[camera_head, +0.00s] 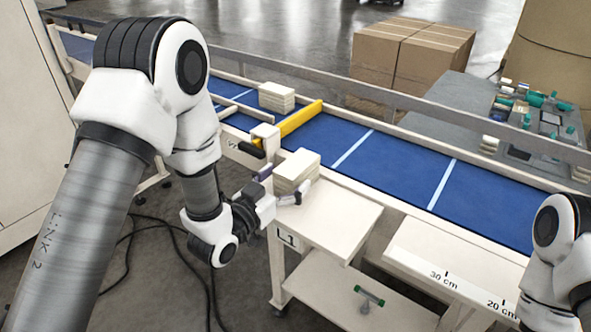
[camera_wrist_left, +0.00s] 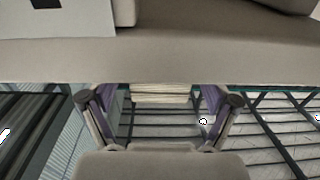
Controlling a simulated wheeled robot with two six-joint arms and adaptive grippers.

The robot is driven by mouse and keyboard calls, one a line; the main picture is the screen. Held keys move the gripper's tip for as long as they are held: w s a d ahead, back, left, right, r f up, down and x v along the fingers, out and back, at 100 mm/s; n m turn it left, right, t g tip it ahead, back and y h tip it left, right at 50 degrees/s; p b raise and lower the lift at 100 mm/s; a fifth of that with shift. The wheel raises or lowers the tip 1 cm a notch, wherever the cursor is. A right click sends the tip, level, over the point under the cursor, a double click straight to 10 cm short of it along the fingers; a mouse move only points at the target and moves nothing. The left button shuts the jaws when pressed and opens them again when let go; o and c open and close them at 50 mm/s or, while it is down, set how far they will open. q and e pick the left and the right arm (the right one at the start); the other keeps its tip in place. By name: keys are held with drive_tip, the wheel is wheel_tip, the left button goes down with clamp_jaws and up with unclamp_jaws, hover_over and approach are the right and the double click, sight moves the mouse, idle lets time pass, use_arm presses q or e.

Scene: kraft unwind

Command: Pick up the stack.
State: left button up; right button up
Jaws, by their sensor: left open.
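A stack of flat cream pieces (camera_head: 297,168) sits on the white side table (camera_head: 338,222), close to the conveyor's near edge. My left gripper (camera_head: 283,186) is open at the stack's near left side, with fingers reaching toward it. In the left wrist view, the layered edges of the stack (camera_wrist_left: 161,93) show between the two spread fingers of my left gripper (camera_wrist_left: 160,104). I cannot tell whether either finger touches it. A second cream stack (camera_head: 276,96) lies on the blue conveyor (camera_head: 312,140). My right gripper is out of view.
A yellow bar (camera_head: 301,118) crosses the conveyor behind the stack. A white ledge with centimetre marks (camera_head: 455,278) lies to the right. A lower shelf (camera_head: 335,290) holds a green-handled item (camera_head: 369,296). Cardboard boxes (camera_head: 410,55) and a grey bench (camera_head: 465,100) stand beyond the conveyor.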

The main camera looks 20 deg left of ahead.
sight(297, 169)
use_arm(q)
drive_tip(key=x, duration=0.4)
drive_tip(key=shift+w+d+p, duration=0.15)
drive_tip(key=shift+w+p, duration=0.15)
drive_tip(key=shift+s, duration=0.2)
drive_tip(key=c, duration=1.3)
